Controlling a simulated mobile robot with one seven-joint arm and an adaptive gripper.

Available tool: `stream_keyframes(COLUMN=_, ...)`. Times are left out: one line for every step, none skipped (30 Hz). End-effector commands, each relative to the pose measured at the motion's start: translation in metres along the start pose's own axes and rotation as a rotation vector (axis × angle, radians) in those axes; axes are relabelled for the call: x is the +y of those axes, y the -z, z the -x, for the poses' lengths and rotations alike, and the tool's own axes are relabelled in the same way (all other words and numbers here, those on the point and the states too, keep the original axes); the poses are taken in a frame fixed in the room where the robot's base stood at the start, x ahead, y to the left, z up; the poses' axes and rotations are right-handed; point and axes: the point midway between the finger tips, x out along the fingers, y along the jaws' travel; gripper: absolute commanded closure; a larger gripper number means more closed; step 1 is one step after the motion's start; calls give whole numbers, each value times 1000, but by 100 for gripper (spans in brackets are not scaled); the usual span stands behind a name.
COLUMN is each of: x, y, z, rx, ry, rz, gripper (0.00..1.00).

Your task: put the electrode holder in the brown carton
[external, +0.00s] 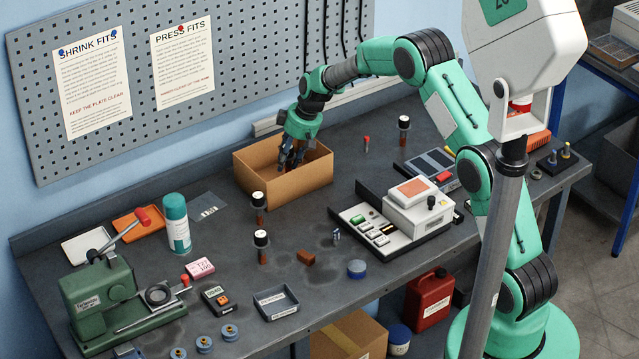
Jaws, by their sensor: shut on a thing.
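The brown carton (268,192) stands open at the back of the bench, below the pegboard. My gripper (291,160) points down into its opening, near the back right part. It is shut on the electrode holder, of which only a dark, unclear shape shows between the fingers. The carton's front wall and the gripper hide the lower part, so I cannot tell whether the holder touches the carton floor.
Two upright dark holders with white tops (259,205) (262,245) stand in front of the carton, and another (404,128) stands to its right. A spray can (176,224) is at left; a control unit (412,207) is at right.

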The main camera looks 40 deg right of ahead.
Motion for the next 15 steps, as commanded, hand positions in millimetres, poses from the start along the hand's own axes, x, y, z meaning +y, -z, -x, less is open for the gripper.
stream_keyframes(x=0, y=1, z=0, rx=2, ry=-1, rz=0, gripper=100)
stream_keyframes(x=0, y=1, z=0, rx=2, ry=-1, rz=0, gripper=100)
stream_keyframes(x=0, y=1, z=1, rx=2, ry=-1, rz=0, gripper=100)
stream_keyframes(x=0, y=1, z=1, rx=2, ry=-1, rz=0, gripper=100)
stream_keyframes(x=0, y=1, z=1, rx=2, ry=-1, rz=0, gripper=100)
stream_keyframes(x=0, y=1, z=1, rx=2, ry=-1, rz=1, gripper=100)
stream_keyframes(x=0, y=1, z=1, rx=2, ry=-1, rz=0, gripper=100)
stream_keyframes(x=0, y=1, z=1, rx=2, ry=-1, rz=1, gripper=100)
stream_keyframes(x=0, y=1, z=0, rx=2, ry=-1, rz=0, gripper=100)
stream_keyframes(x=0, y=0, z=-1, rx=1, ry=-1, rz=0, gripper=100)
stream_keyframes(x=0, y=0, z=-2, rx=1, ry=-1, rz=0, gripper=100)
stream_keyframes(x=0, y=-2, z=-5, rx=1, ry=-1, rz=0, gripper=100)
stream_keyframes(x=1, y=-2, z=-8, rx=1, ry=-1, rz=0, gripper=100)
stream_keyframes(x=1, y=-4, z=-11, rx=1, ry=-1, rz=0, gripper=100)
stream_keyframes(x=1, y=-5, z=-15, rx=1, ry=-1, rz=0, gripper=100)
